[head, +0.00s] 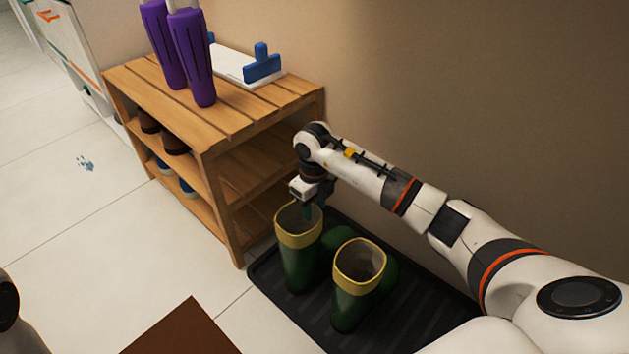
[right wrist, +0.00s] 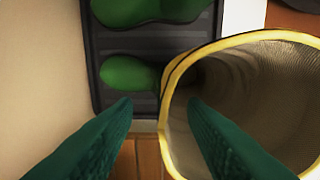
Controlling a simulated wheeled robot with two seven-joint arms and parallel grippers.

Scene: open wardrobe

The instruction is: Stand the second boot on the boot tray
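Two green boots with yellow rims stand upright side by side on the black boot tray (head: 420,322): the far boot (head: 298,262) near the shelf and the near boot (head: 352,300). My right gripper (head: 308,208) is at the far boot's rim. In the right wrist view its dark green fingers (right wrist: 160,103) are spread, one inside the boot's opening and one outside. Gaps show between the fingers and the boot wall (right wrist: 168,95). The green toes show over the tray. My left gripper is out of view.
A wooden slatted shelf (head: 225,125) stands close beside the tray. Purple boot shapers (head: 190,58) and a white board with blue parts (head: 262,66) are on top; shoes sit below. The wall is close behind. A brown surface (head: 182,332) is at the bottom.

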